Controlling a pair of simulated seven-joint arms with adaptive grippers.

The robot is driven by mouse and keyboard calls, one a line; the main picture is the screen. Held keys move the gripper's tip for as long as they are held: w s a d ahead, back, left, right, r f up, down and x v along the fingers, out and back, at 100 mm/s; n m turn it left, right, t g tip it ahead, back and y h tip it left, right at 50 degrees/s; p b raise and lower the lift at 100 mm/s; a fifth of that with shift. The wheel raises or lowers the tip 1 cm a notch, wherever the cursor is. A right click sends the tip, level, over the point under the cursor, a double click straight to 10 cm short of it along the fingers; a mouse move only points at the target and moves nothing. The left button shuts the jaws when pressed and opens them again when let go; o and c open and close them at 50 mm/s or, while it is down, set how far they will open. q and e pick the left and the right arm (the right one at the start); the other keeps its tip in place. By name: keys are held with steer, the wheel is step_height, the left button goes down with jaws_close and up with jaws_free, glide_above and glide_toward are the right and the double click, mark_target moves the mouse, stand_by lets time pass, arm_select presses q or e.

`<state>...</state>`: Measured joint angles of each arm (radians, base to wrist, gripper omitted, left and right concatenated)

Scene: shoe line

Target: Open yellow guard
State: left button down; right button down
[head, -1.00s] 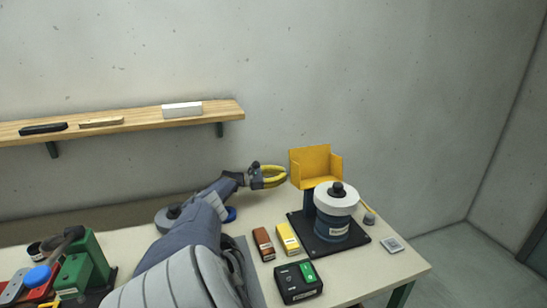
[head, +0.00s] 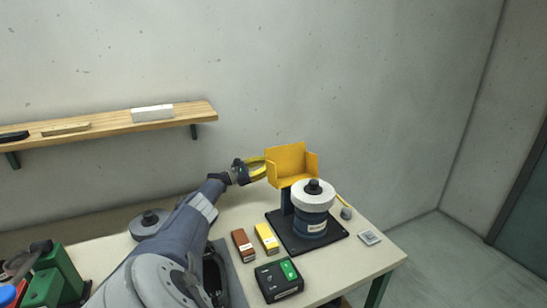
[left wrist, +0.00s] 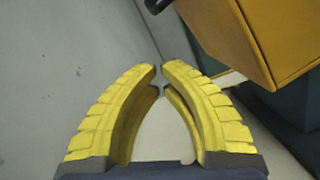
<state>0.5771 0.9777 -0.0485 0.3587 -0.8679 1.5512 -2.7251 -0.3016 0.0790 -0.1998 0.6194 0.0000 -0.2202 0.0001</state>
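The yellow guard (head: 287,160) is tilted up behind and above a white-topped dark blue cylinder (head: 313,208) on a black base plate (head: 335,236). The white top is uncovered. My left gripper (head: 264,167), with yellow fingers, is just left of the guard. In the left wrist view its fingertips (left wrist: 158,68) almost meet, with nothing between them. The guard shows there as an orange-yellow panel (left wrist: 268,35) at the upper right, apart from the fingertips. I cannot tell in the head view whether the gripper touches the guard. My right gripper is not in view.
On the table (head: 365,258) are a brown box (head: 244,245), a yellow box (head: 267,239), a black control box with a green button (head: 279,279) and a small grey plate (head: 370,237). A wooden shelf (head: 100,125) hangs at the left. Green equipment (head: 58,272) stands at the left.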

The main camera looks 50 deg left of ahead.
mark_target(275, 150)
arm_select(q)
steer(key=shift+x, duration=1)
steer(key=shift+s+d+r, duration=0.1)
steer(key=shift+r, duration=0.2)
steer(key=shift+s+d+r, duration=0.1)
steer(key=shift+d+r, duration=0.2)
steer(key=shift+r, duration=0.45)
steer(key=shift+d+r, duration=0.25)
steer(key=shift+r, duration=0.55)
steer(key=shift+s+d+r+m+h, duration=0.1)
steer(key=shift+d+r+m, duration=0.15)
steer(key=shift+r, duration=0.3)
steer(key=shift+d+r+m+h, duration=0.1)
steer(key=shift+d+r+m, duration=0.15)
steer(key=shift+r, duration=0.3)
steer(key=shift+s+d+r+m+h, duration=0.1)
steer(key=shift+d+r+m, duration=0.15)
steer(key=shift+r, duration=0.3)
steer(key=shift+f, duration=0.1)
